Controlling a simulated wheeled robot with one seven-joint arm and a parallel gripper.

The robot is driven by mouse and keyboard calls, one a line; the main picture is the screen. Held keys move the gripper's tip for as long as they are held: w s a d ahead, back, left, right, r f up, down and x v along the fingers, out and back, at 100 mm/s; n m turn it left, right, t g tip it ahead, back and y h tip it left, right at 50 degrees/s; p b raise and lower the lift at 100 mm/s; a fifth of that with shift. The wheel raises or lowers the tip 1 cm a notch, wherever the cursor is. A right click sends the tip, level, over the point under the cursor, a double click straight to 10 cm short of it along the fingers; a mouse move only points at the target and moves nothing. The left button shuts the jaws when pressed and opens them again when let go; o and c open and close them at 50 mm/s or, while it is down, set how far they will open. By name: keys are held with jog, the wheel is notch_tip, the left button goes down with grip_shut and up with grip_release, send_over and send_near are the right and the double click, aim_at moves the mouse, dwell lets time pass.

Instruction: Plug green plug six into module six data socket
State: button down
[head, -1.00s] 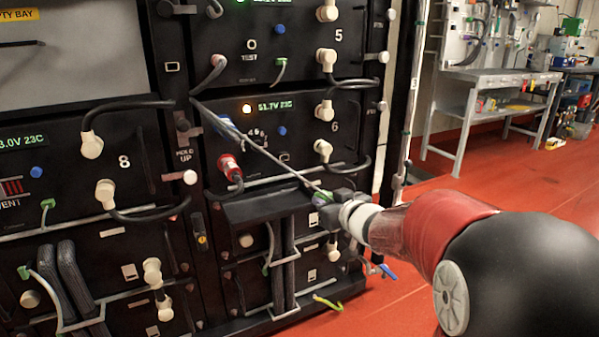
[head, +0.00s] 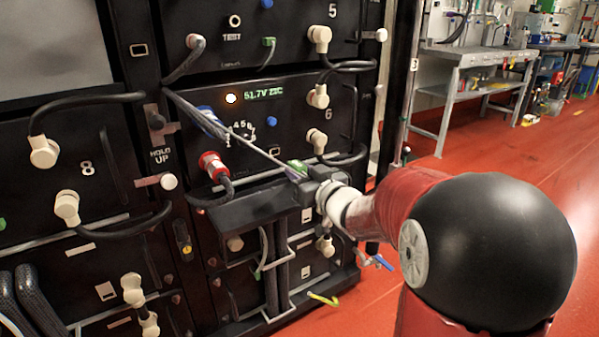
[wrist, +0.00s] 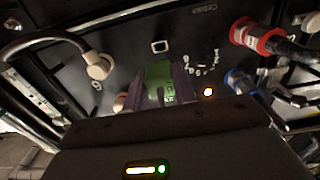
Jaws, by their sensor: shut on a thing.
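My gripper (head: 302,170) is shut on a green plug (head: 295,166), in front of the lower part of module six (head: 300,100). In the wrist view the green plug (wrist: 159,72) shows between the purple-grey fingers (wrist: 163,92), its front toward the panel. A small square-outlined opening (wrist: 160,46) on the panel, perhaps the data socket, lies just beyond the plug; it also shows in the head view (head: 275,152). The plug appears apart from it. A thin grey cable (head: 225,130) runs from the upper left to the plug.
A red connector (head: 213,165) and a blue one (head: 207,113) sit left on module six. Cream elbow plugs (head: 318,140) with a black cable are at right. A dark ledge (head: 245,205) juts out below. Module five (head: 280,35) has its own green plug (head: 268,42).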

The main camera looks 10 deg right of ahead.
jog(key=shift+x, duration=2.85)
jog(key=shift+b+x, duration=0.35)
jog(key=shift+x, duration=1.1)
jog(key=c, duration=1.1)
grip_release()
jog(key=shift+f, duration=0.1)
jog(key=shift+o, duration=0.2)
